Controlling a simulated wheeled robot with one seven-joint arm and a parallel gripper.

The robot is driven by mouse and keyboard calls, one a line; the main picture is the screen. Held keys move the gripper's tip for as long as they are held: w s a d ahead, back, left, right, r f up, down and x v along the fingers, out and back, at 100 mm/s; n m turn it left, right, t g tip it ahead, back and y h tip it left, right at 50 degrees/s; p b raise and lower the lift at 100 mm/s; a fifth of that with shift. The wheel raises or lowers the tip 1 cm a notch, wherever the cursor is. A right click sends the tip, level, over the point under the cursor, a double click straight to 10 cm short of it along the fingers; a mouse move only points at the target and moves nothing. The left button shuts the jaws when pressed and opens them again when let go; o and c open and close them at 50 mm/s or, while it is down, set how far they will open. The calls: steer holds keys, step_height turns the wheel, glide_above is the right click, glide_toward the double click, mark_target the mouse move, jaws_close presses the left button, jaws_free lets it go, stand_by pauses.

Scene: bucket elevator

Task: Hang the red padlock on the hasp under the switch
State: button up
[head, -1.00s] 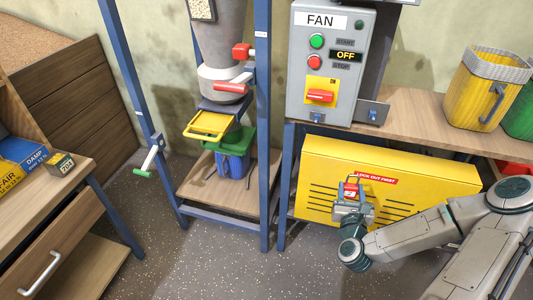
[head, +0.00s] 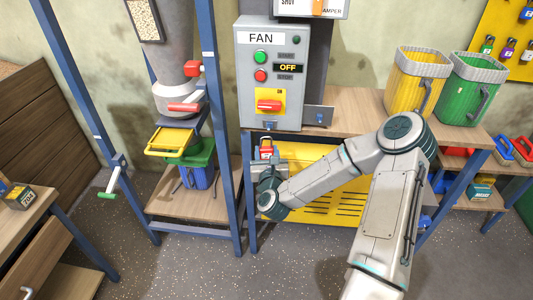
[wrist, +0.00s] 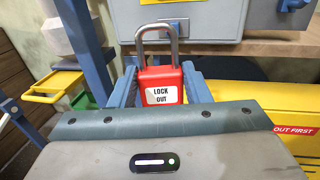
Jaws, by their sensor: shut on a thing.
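The red padlock (head: 267,146) is upright in my gripper (head: 268,160), just below the grey FAN box (head: 245,90). In the wrist view, the padlock (wrist: 162,85) faces me with its LOCK OUT label, between both fingers of my gripper (wrist: 160,90). Its metal shackle points up and its top overlaps the box's lower part in that view. The red switch (head: 269,105) sits on a yellow plate. The small hasp (head: 269,125) is under it at the box's lower edge. The padlock appears apart from the hasp; their depth gap is unclear.
A metal plate with a blue tab (head: 319,117) stands right of the box. A wooden shelf (head: 350,112) carries yellow (head: 415,80) and green (head: 470,88) bins. A yellow panel (head: 325,190) is below the shelf. A blue frame post (head: 222,120) stands close on the left.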

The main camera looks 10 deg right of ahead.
mark_target(269, 146)
steer(key=shift+w+d+p, duration=0.2)
steer(key=shift+w+d, duration=0.05)
steer(key=shift+w, duration=0.5)
steer(key=shift+w+d+p, duration=0.15)
steer(key=shift+w+d, duration=0.1)
steer(key=shift+w, duration=0.55)
steer(key=shift+w+d+p, duration=0.2)
steer(key=shift+w+d, duration=0.05)
steer(key=shift+w, duration=0.5)
steer(key=shift+s, duration=0.1)
steer(key=shift+b, duration=0.35)
steer(key=shift+w+d+b, duration=0.3)
steer(key=shift+w+b, duration=0.1)
steer(key=shift+w, duration=0.5)
steer(key=shift+w+d+b, duration=0.25)
steer(key=shift+w+b, duration=0.15)
steer(key=shift+w, duration=0.5)
steer(key=shift+f+b, duration=0.85)
steer(key=shift+b, duration=0.05)
steer(key=o, duration=1.1)
